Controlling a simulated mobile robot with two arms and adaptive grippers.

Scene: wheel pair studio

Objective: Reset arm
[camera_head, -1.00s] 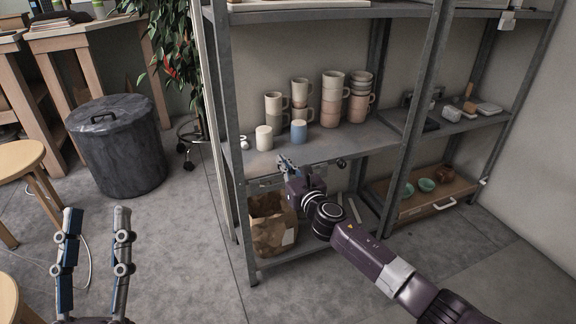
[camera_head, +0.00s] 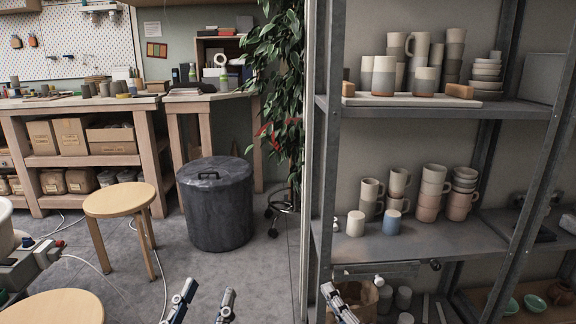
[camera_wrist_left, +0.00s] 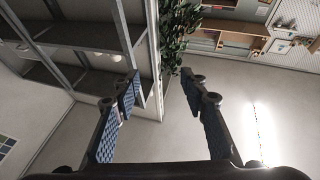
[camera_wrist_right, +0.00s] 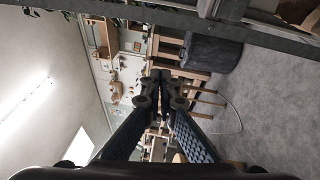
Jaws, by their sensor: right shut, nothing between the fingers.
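My left gripper (camera_head: 203,304) shows at the bottom edge of the head view, its two fingers apart. In the left wrist view the left gripper (camera_wrist_left: 160,85) is open, with nothing between its fingers. My right gripper (camera_head: 328,290) is in front of the lower part of the metal shelf in the head view. In the right wrist view the right gripper (camera_wrist_right: 160,82) has its fingertips together and holds nothing.
A metal shelf (camera_head: 410,250) with mugs stands at the right, close to my right gripper. A dark lidded bin (camera_head: 215,210), a round stool (camera_head: 118,199) and workbenches (camera_head: 80,104) stand at the left. Grey floor (camera_head: 180,262) is open between stool, bin and shelf.

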